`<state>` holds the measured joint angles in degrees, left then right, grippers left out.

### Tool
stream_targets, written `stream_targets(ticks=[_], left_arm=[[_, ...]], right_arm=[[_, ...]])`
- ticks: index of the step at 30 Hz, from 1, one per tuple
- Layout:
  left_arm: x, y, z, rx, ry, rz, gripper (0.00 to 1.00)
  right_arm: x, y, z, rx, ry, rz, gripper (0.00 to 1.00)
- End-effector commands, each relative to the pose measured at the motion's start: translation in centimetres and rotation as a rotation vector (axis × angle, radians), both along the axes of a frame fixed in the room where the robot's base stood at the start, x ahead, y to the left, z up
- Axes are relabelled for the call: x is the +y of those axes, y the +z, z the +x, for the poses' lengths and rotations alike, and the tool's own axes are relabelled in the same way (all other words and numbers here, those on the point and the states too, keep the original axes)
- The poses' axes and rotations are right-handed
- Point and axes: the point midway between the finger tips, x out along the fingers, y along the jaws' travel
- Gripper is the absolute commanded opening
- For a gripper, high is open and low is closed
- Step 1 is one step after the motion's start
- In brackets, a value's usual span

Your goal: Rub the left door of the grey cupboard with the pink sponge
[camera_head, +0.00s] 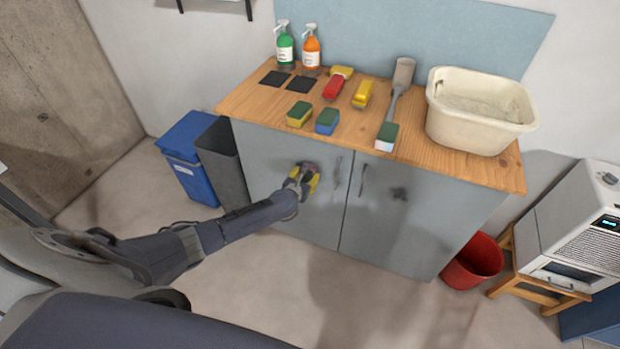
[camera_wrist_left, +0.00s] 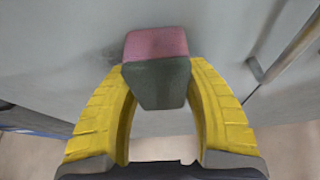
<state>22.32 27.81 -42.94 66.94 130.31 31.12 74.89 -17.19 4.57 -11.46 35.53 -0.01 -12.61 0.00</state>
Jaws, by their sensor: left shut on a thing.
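The grey cupboard has a left door (camera_head: 270,167) and a right door (camera_head: 405,220), both closed. My left gripper (camera_head: 303,174) is in front of the left door, left of its handle (camera_head: 337,172). In the left wrist view my left gripper (camera_wrist_left: 160,90) has its yellow fingers shut on the pink sponge (camera_wrist_left: 156,43), which has a dark green layer on the near side. The pink side faces the left door (camera_wrist_left: 60,50) and looks at or very close to it. A faint dark smudge (camera_wrist_left: 113,55) shows on the door beside the sponge. My right gripper is not in view.
A blue bin (camera_head: 187,160) and a grey bin (camera_head: 224,165) stand left. A red bucket (camera_head: 474,262) stands right. A dark stain (camera_head: 399,193) marks the right door.

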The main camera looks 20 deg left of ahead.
Motion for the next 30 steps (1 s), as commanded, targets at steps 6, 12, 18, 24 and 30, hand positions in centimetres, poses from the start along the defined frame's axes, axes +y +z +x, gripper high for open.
stream_targets(ticks=[6,12,18,24,30], left_arm=[[1.7,0.0,-0.2,0.000,0.002,0.001,0.35],[2.1,0.0,-0.2,0.000,0.000,0.001,0.35],[3.0,0.0,-0.2,0.001,0.000,0.001,0.35],[4.5,-0.1,-0.2,0.001,0.000,0.001,0.35],[5.5,0.0,-0.1,0.000,0.001,0.001,0.35]], right_arm=[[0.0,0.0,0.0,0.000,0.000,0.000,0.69],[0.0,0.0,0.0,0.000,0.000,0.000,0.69],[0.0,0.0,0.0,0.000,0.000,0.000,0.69],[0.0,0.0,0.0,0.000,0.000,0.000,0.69],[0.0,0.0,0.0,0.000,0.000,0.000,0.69]])
